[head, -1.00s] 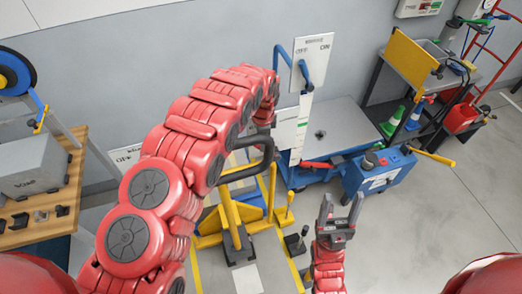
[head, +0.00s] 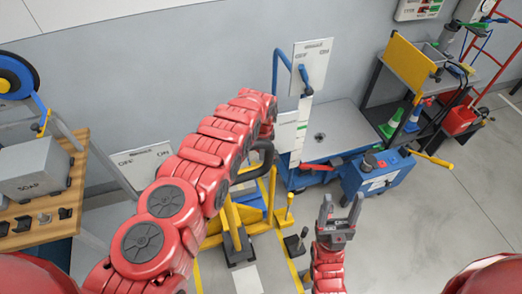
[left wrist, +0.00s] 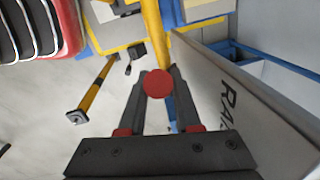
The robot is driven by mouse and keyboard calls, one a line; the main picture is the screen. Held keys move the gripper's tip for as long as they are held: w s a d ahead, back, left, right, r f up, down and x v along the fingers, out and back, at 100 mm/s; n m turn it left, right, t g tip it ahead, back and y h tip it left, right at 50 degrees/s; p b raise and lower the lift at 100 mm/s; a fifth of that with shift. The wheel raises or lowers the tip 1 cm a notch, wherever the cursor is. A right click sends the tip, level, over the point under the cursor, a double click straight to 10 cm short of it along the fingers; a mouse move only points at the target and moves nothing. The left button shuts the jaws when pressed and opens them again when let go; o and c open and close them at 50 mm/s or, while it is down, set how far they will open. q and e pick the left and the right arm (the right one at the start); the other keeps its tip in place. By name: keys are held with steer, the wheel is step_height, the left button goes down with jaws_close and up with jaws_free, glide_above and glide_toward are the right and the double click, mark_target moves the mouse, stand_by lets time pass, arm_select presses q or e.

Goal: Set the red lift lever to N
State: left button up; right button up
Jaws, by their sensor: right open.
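In the left wrist view a round red knob (left wrist: 157,83) sits between the two fingers of my left gripper (left wrist: 156,90), beside a pale panel (left wrist: 225,100) with letters starting "RA". The knob fills the gap; whether the fingers press on it I cannot tell. In the head view my left forearm hides the gripper and the knob near a white panel (head: 287,132). My right gripper (head: 341,209) is open and empty above the floor.
A yellow frame (head: 226,222) with a dark looped handle (head: 264,158) stands beside my left arm. A blue box (head: 374,176) and a dark shelf cart (head: 440,95) stand to the right. A wooden bench (head: 20,215) is at left.

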arm_select(q)
jaws_close()
stand_by(1.1)
